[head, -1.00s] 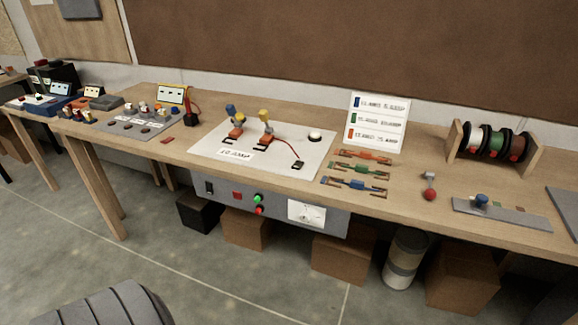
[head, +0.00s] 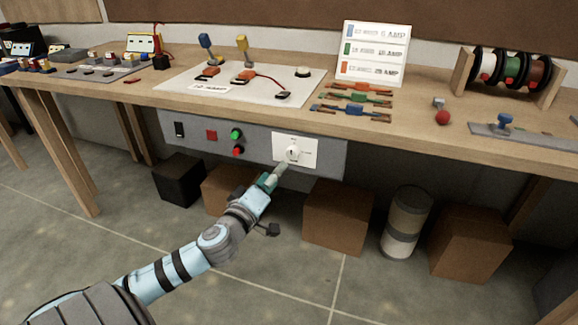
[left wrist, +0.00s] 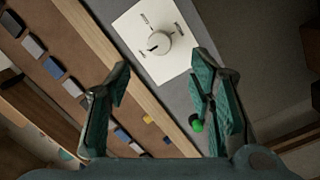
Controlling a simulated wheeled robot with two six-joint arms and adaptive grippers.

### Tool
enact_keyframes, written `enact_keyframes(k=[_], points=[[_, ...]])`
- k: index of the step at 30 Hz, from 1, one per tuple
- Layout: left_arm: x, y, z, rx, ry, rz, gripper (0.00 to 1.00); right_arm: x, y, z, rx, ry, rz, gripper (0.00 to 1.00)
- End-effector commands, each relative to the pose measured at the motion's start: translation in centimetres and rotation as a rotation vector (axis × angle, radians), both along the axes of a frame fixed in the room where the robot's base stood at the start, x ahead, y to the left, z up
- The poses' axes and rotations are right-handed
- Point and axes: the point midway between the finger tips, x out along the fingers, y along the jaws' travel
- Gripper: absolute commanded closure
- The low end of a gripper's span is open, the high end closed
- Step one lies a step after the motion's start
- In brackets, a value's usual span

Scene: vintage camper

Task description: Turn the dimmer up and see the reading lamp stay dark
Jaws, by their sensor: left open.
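The dimmer is a white plate (head: 307,146) with a round white knob (head: 292,153) on the grey front panel under the bench edge. In the left wrist view the knob (left wrist: 160,44) shows a dark pointer mark. My left gripper (head: 276,176) reaches up to just in front of the knob. In the left wrist view its jaws (left wrist: 163,75) are open, with the knob beyond and between the fingertips, apparently untouched. A small white dome (head: 303,71) sits on the white board and looks unlit; I cannot tell whether it is the reading lamp. My right gripper is not in view.
The grey panel (head: 190,122) also carries a black switch (head: 179,129), a red square (head: 211,135), and green (head: 236,133) and red (head: 238,150) buttons left of the dimmer. Boxes (head: 337,217) and a canister (head: 407,222) stand below on the floor.

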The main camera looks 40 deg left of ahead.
Motion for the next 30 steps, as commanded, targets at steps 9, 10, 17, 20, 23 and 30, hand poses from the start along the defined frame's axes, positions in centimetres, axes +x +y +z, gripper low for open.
enact_keyframes(k=[9, 10, 17, 20, 23, 30], points=[[7.6, 1.8, 0.0, -0.004, -0.002, -0.001, 0.51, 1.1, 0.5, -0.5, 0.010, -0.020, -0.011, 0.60], [7.9, 1.9, -0.1, -0.003, 0.000, -0.001, 0.51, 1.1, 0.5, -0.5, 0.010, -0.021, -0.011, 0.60], [8.7, 2.0, 0.0, -0.002, 0.000, -0.003, 0.51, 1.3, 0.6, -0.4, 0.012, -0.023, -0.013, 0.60], [8.7, 2.0, 0.0, -0.001, 0.001, -0.003, 0.51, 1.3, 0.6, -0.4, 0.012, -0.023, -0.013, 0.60], [8.7, 2.0, 0.0, -0.001, 0.001, -0.003, 0.64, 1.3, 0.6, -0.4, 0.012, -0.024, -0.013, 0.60], [8.7, 2.0, -0.1, -0.001, 0.001, -0.002, 0.99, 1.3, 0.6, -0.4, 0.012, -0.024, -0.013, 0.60]])
